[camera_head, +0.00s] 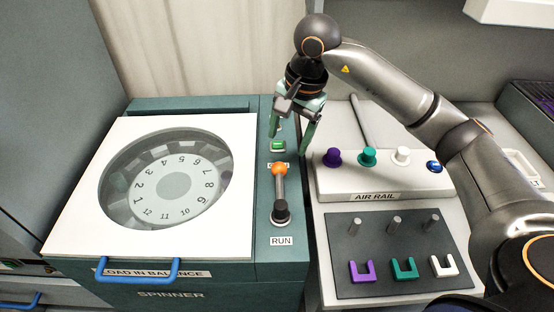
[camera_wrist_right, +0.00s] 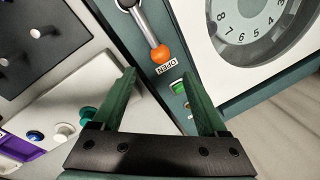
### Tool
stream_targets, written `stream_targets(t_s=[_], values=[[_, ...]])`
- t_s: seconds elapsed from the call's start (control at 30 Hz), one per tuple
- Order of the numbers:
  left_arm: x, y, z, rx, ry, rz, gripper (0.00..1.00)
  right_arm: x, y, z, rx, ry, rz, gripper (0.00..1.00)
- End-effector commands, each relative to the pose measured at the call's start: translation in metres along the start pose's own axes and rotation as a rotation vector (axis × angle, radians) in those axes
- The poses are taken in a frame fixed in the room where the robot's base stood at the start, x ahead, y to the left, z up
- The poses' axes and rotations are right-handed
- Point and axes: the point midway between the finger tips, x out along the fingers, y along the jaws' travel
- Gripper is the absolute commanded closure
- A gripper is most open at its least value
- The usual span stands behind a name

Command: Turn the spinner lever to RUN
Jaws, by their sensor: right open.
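The spinner lever (camera_head: 279,188) has a grey shaft, a black pivot and an orange ball knob. It stands on the teal panel right of the spinner lid, its knob pointing away from the RUN label (camera_head: 282,240). In the right wrist view the orange knob (camera_wrist_right: 160,54) lies beside the OPEN label (camera_wrist_right: 165,69). My right gripper (camera_head: 292,135) has green fingers, spread apart with nothing between them. It hangs behind the knob, near the panel's far end, apart from the lever. In the right wrist view the knob shows beyond the fingertips (camera_wrist_right: 159,76). My left gripper is out of view.
A small green button (camera_head: 278,146) sits on the panel close to my right gripper. The spinner's white lid (camera_head: 85,215) with a round window is left of the lever. The air rail (camera_head: 385,185) with coloured knobs and a dark board (camera_head: 375,281) are to the right.

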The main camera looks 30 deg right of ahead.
Motion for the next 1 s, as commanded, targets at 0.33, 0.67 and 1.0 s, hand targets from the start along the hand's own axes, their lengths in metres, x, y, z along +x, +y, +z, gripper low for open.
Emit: stream_targets(t_s=[0.33,0.67,1.0], values=[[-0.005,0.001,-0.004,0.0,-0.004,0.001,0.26,0.071,0.0,0.001,0.0,-0.004,0.003,0.24],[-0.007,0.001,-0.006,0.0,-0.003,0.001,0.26,0.101,0.0,0.0,-0.001,-0.001,0.0,0.24],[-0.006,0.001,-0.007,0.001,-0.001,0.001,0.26,0.102,0.0,0.0,-0.001,-0.001,-0.001,0.33]])
